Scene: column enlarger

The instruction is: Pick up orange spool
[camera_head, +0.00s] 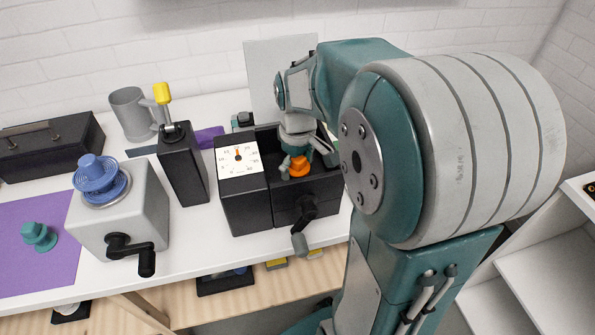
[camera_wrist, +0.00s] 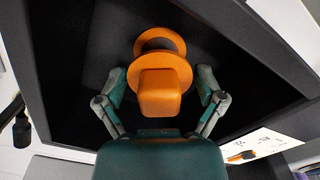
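The orange spool (camera_head: 297,168) sits in the open black compartment of the dark box (camera_head: 245,207). In the wrist view the spool (camera_wrist: 160,92) is centred, its knob toward the camera and its round flanges behind. My gripper (camera_head: 305,159) reaches down into the compartment over the spool. In the wrist view my gripper (camera_wrist: 161,76) is open, with one finger on each side of the spool. Small gaps seem to show between the fingers and the flange. The spool's underside is hidden.
The compartment's black walls (camera_wrist: 60,60) surround the fingers closely. A white dial (camera_head: 239,159) and a crank (camera_head: 307,207) are on the dark box. A black post with a yellow-tipped lever (camera_head: 183,165) and a grey box with a blue spool (camera_head: 97,175) stand left.

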